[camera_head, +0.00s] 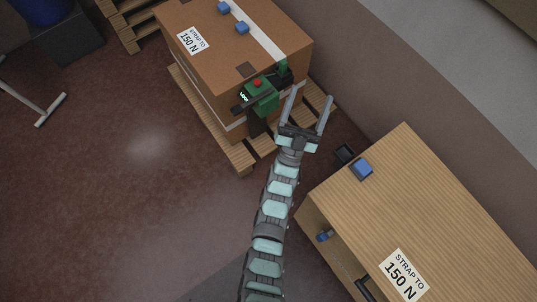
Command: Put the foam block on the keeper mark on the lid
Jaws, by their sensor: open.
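A large carton stands on a pallet, and its brown lid (205,50) faces up. A darker brown patch (246,70) near the lid's front edge may be the keeper mark. Two small blue blocks (242,28) sit on the lid beside a white strap. I cannot tell for sure which blue piece is the foam block. My gripper (312,92) is open and empty, off the carton's right front corner, away from the bench block.
A green strapping tool (262,97) with a red button hangs at the carton's front edge, close left of my gripper. The floor at left is mostly clear.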

